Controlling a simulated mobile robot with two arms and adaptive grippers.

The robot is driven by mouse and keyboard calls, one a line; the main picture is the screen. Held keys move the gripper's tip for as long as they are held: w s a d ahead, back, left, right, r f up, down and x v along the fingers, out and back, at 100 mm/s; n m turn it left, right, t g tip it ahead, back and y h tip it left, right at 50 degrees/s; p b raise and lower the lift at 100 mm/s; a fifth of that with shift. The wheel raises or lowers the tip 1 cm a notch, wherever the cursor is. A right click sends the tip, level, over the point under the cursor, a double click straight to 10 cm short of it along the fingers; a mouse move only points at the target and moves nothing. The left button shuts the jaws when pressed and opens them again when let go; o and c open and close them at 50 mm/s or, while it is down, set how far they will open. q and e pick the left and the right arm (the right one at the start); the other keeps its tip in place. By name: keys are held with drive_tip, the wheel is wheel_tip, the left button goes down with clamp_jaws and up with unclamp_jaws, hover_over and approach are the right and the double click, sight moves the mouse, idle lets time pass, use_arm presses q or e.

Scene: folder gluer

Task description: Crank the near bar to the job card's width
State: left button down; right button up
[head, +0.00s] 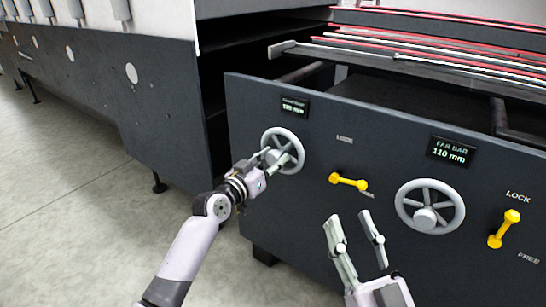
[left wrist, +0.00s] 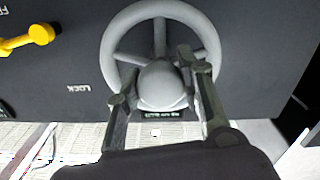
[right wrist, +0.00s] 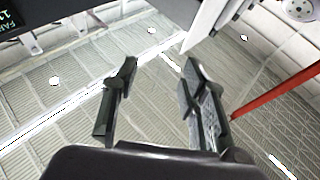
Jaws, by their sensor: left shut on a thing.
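The near bar's grey handwheel (head: 297,141) is on the dark front panel, below a small display (head: 293,106) whose mm figure is too blurred to read surely. My left gripper (head: 268,160) is at this wheel. A yellow lever (head: 348,181) right of the wheel lies nearly sideways, between the LOCK and FREE labels. My right gripper (head: 349,218) is open and empty in front of the panel. No job card is seen.
The far bar's handwheel (head: 430,207) is further right, under a display (head: 451,151) reading 110 mm. Its yellow lever (head: 503,229) tilts up toward LOCK. Red and pale rails (head: 430,45) run above the panel. The floor (head: 70,200) at left is clear.

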use_arm(q)
drive_tip(key=n+p, duration=0.1)
drive_tip(key=n, duration=0.1)
drive_tip(key=shift+r+n, duration=0.1)
drive_tip(key=shift+n, duration=0.3)
drive_tip(key=n+p, duration=0.2)
drive_tip(key=n, duration=0.1)
drive_tip(key=shift+n, duration=0.3)
use_arm(e)
wheel_tip(320, 180, down, 13)
drive_tip(key=d+g+h, duration=0.2)
drive_tip(key=g+h, duration=0.1)
drive_tip(key=g, duration=0.5)
use_arm(q)
drive_tip(key=n+p, duration=0.1)
drive_tip(key=n, duration=0.2)
drive_tip(key=shift+n, duration=0.3)
drive_tip(key=n+p, duration=0.1)
drive_tip(key=n, duration=0.1)
drive_tip(key=shift+n, duration=0.4)
drive_tip(key=shift+n+p, duration=0.3)
drive_tip(key=shift+n, duration=0.1)
use_arm(e)
drive_tip(key=s+d+f+g+h, duration=0.2)
drive_tip(key=s+d+f+g, duration=0.2)
drive_tip(key=s+f+g, duration=0.3)
drive_tip(key=shift+s+f+m+g, duration=0.3)
drive_tip(key=shift+s+f+m, duration=0.1)
drive_tip(key=shift+s+f, duration=0.9)
drive_tip(key=shift+s+r, duration=0.15)
